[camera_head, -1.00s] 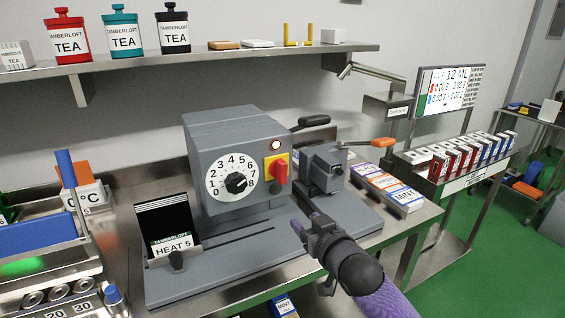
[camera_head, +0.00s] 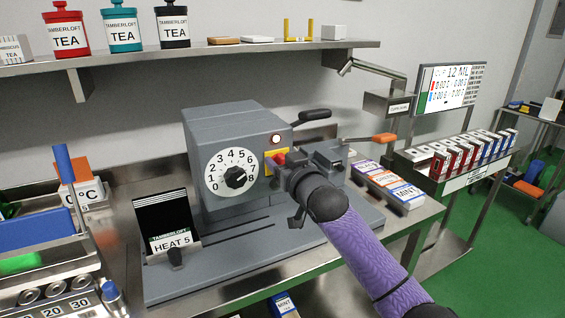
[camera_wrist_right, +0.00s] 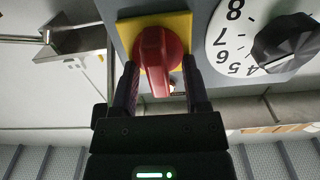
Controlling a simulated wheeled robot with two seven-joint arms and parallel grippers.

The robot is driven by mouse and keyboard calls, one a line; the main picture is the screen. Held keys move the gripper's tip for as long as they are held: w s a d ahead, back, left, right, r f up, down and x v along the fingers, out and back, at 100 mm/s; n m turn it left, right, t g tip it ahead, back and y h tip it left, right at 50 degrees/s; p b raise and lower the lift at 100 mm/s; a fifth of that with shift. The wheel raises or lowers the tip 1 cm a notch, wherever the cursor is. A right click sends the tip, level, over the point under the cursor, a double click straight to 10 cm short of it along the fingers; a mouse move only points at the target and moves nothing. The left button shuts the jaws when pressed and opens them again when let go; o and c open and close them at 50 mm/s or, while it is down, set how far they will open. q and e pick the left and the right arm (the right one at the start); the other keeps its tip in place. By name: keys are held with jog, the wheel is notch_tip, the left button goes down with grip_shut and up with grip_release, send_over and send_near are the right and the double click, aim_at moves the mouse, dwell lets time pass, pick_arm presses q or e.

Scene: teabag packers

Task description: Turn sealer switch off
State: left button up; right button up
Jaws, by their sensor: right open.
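The sealer (camera_head: 225,135) is a grey box on the bench with a numbered dial (camera_head: 231,172) on its front. Its switch is a red knob on a yellow plate (camera_head: 270,156), beside the dial and under a small round lamp (camera_head: 276,139). My right gripper (camera_head: 283,163) is at the switch and partly hides it. In the right wrist view, the red knob (camera_wrist_right: 161,62) lies between the two open fingers of my gripper (camera_wrist_right: 162,85), with small gaps at its sides. My left gripper is not in view.
A black-handled lever (camera_head: 312,115) and an orange-handled one (camera_head: 372,139) stick out near the sealer. A "HEAT 5" card stand (camera_head: 168,222) stands in front. Boxes of tea (camera_head: 392,187) lie right of the sealer.

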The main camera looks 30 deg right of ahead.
grip_shut()
jog(key=shift+a+r+n+p, duration=0.1)
jog(key=shift+a+n+p, duration=0.05)
jog(key=shift+n+p, duration=1.25)
jog(key=n+p, duration=0.1)
jog(key=n, duration=0.1)
jog(key=shift+a+n, duration=0.15)
jog(key=shift+n, duration=0.25)
jog(key=n, duration=0.1)
jog(key=n+p, duration=0.1)
jog(key=shift+a+f+n, duration=0.15)
jog(key=shift+f+n, duration=0.1)
jog(key=shift+n, duration=0.15)
jog(key=n, duration=0.6)
jog(key=f+n+p, duration=0.1)
jog(key=n, duration=0.2)
jog(key=shift+a+f, duration=0.1)
jog(key=shift+a, duration=0.1)
jog(key=shift+n, duration=0.4)
